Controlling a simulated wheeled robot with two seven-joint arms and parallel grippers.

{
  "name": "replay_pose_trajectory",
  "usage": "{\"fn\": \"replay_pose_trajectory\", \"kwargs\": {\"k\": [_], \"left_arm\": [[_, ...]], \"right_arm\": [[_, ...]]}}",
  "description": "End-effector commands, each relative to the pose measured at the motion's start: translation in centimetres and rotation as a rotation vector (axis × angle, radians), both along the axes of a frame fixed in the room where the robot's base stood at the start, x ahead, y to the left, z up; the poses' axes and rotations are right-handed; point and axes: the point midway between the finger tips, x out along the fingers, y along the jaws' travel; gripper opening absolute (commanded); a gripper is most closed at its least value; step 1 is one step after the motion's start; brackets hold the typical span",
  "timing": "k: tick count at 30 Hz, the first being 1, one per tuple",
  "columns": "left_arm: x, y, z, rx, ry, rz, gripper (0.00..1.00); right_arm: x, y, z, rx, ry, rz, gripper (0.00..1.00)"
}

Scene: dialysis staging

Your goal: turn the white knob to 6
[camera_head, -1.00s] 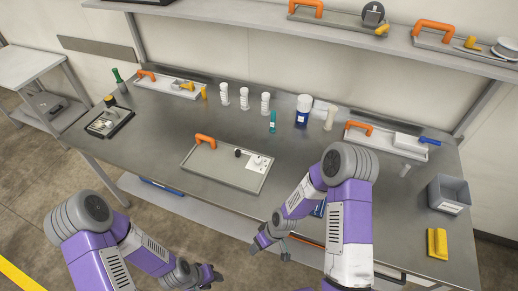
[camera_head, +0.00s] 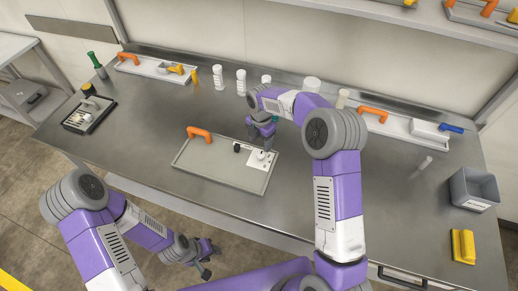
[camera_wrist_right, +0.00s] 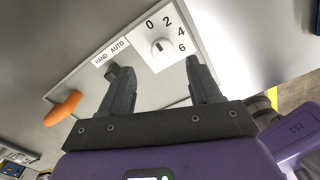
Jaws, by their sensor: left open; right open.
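The white knob (camera_wrist_right: 161,46) sits on a white dial plate (camera_wrist_right: 176,62) marked 0, 2, 4 and 6. Its pointer mark is small and I cannot tell which number it faces. The dial is on a grey panel (camera_head: 215,176) lying on the table. My right gripper (camera_wrist_right: 155,72) is open and empty in the right wrist view, with the knob showing beyond and between its fingers, apart from them. In the head view the right gripper (camera_head: 264,142) is over the panel's right end. My left gripper (camera_head: 205,258) is open and empty, low in front of the table.
A black HAND/AUTO switch (camera_head: 237,148) and an orange handle (camera_head: 199,134) are on the same panel. White bottles (camera_head: 218,77) stand behind. A grey bin (camera_head: 473,189) and a yellow block (camera_head: 462,246) are at the right.

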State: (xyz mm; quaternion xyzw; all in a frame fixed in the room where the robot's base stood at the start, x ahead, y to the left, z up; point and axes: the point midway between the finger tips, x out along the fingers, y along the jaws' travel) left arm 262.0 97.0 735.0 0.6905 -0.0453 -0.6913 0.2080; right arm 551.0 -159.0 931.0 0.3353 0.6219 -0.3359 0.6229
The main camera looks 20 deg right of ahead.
Motion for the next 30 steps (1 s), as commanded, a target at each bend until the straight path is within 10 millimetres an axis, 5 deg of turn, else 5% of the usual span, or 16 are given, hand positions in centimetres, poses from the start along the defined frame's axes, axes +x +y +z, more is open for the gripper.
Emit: {"fn": "replay_pose_trajectory", "kwargs": {"k": [12,23,30], "left_arm": [[0.0,0.0,-0.9,0.0,0.0,0.0,0.43],[0.0,0.0,-0.9,0.0,0.0,0.0,0.43],[0.0,0.0,-0.9,0.0,0.0,0.0,0.43]], "right_arm": [[-0.1,0.0,-6.2,0.0,0.004,-0.003,0.63],[-0.1,0.0,-6.7,0.001,0.002,-0.004,0.63],[-0.1,0.0,-6.7,0.001,0.002,-0.004,0.28]]}}
